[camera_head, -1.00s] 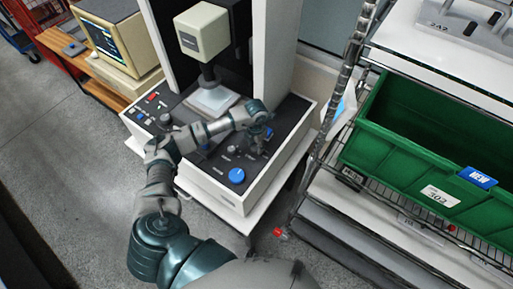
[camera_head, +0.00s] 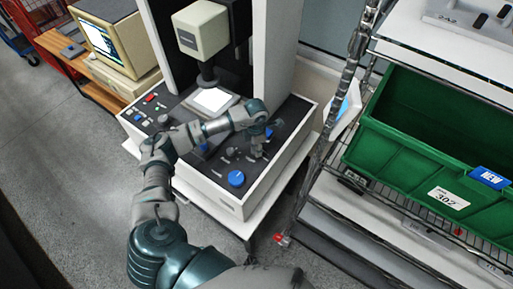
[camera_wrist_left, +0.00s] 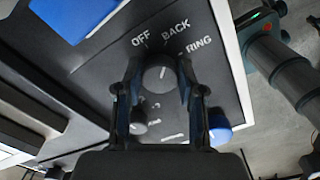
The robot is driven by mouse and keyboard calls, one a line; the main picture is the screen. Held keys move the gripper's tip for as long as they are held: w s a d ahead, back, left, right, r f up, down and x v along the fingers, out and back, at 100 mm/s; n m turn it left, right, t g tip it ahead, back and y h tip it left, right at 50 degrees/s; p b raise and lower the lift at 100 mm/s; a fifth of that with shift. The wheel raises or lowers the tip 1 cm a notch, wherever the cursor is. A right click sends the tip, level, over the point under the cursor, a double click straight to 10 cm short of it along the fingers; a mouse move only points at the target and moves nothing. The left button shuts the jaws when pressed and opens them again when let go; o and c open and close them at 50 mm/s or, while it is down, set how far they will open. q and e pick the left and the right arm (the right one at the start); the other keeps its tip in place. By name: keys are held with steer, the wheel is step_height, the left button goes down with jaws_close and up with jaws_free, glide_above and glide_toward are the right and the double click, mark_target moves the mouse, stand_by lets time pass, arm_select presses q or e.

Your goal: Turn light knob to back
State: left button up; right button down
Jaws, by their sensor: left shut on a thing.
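The light knob (camera_wrist_left: 159,79) is a round grey knob on the dark panel of the measuring machine, with OFF, BACK and RING printed around it in the left wrist view. Its white mark points up and slightly right, roughly toward BACK. My left gripper (camera_wrist_left: 158,74) has a finger on each side of the knob and is shut on it. In the head view my left gripper (camera_head: 258,146) is low over the right part of the panel and hides the knob. The machine's stage (camera_head: 212,100) glows white. My right gripper is not in view.
A large blue knob (camera_head: 236,178) sits at the panel's front, and a smaller grey knob (camera_wrist_left: 138,127) is close to my fingers. The camera head (camera_head: 201,30) stands over the stage. A shelf with a green bin (camera_head: 400,155) is to the right.

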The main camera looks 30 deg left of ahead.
arm_select(q)
steer(key=o, duration=1.1)
steer(key=shift+a, duration=0.1)
steer(key=shift+o, duration=0.2)
step_height(320, 180, up, 12)
steer(key=shift+a+f, duration=0.1)
steer(key=shift+f, duration=0.1)
